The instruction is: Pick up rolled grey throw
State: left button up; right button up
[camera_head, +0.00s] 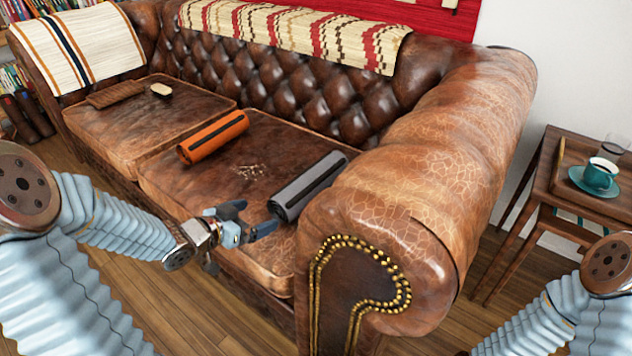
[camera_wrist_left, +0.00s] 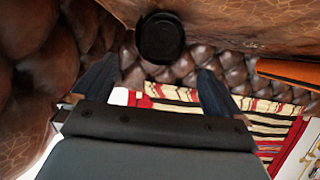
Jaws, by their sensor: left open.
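The rolled grey throw (camera_head: 312,182) lies on the right seat cushion of the brown leather sofa, beside the right armrest. It has a dark band along it, and its near end faces my left gripper (camera_head: 255,218). That gripper is open and empty at the cushion's front edge, just left of and short of the throw. In the left wrist view, the throw's dark round end (camera_wrist_left: 160,38) shows beyond and between the two spread fingers (camera_wrist_left: 157,88), apart from them. My right arm enters at the lower right of the head view, but its gripper is out of frame.
A rolled orange throw (camera_head: 213,136) lies left on the sofa, also in the left wrist view (camera_wrist_left: 290,73). The rolled armrest (camera_head: 430,165) stands close right of the grey throw. A side table (camera_head: 550,195) holds a teal cup (camera_head: 600,175).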

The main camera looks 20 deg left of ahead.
aim_at(275, 209)
pick_arm(q)
jog(key=b+x, duration=0.1)
jog(key=x, duration=0.4)
jog(key=shift+w+d+f, duration=0.15)
jog(key=shift+w+f, duration=0.05)
jog(key=shift+f, duration=0.05)
jog(key=x, duration=0.3)
jog(key=b+x, duration=0.1)
jog(key=x, duration=0.2)
jog(key=shift+w+r, duration=0.2)
jog(key=c, duration=0.9)
